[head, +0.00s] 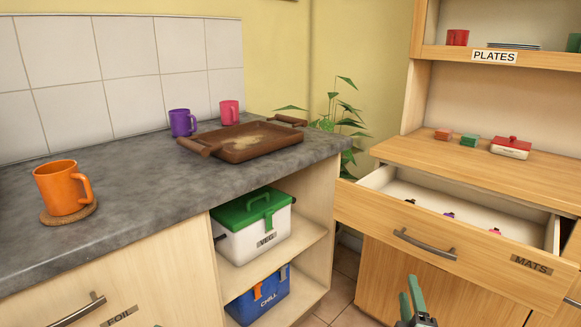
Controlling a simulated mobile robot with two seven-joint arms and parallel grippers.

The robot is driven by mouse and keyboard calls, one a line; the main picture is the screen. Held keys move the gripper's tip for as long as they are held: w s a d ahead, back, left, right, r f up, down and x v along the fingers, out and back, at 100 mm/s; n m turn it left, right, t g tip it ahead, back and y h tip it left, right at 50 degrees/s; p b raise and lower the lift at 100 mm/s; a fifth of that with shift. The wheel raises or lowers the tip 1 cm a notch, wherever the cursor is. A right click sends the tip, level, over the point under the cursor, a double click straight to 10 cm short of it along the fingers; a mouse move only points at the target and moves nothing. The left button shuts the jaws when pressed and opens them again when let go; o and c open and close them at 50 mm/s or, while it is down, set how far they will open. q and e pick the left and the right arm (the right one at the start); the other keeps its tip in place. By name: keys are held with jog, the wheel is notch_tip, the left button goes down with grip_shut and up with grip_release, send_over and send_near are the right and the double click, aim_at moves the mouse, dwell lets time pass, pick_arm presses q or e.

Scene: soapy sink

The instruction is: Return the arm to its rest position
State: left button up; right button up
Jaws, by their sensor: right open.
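My right gripper (410,297) shows at the bottom edge of the head view, right of centre. Its green-tipped fingers point up, apart, with nothing between them. It is in front of the wooden cabinet with the open drawer (450,268) labelled MATS, and I see no contact between them. Most of my right arm is out of view. My left gripper is not in view.
The grey counter (130,225) holds an orange mug (60,190) on a coaster, purple (181,123) and pink (229,112) mugs, and a brown tray (245,154). The drawer juts out with small items inside. Green-lidded VEG (252,238) and blue CHILL (262,300) boxes sit on shelves below.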

jog(key=s+a+r+m+t+y, duration=0.25)
jog(key=s+a+r+y, duration=0.25)
jog(key=s+a+y, duration=0.25)
jog(key=s+a+r+m+t+y, duration=0.1)
jog(key=s+a+r+m+y, duration=0.4)
jog(key=s, duration=0.3)
notch_tip(320, 180, down, 6)
jog(key=w+m+g+h+p, duration=0.15)
jog(key=g+h+p, duration=0.3)
jog(key=p, duration=0.95)
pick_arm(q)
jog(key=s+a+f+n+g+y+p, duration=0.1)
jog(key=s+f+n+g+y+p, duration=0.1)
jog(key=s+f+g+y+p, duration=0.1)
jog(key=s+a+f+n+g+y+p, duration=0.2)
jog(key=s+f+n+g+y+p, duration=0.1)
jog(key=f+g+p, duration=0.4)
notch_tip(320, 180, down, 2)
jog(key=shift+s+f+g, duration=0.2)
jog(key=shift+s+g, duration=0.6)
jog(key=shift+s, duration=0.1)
pick_arm(e)
jog(key=s+d+f+m+g+h, duration=0.1)
jog(key=s+d+f+m+g, duration=0.1)
jog(key=s+f+g, duration=0.5)
jog(key=shift+s+f, duration=0.15)
jog(key=shift+s, duration=0.95)
jog(key=shift+d, duration=0.1)
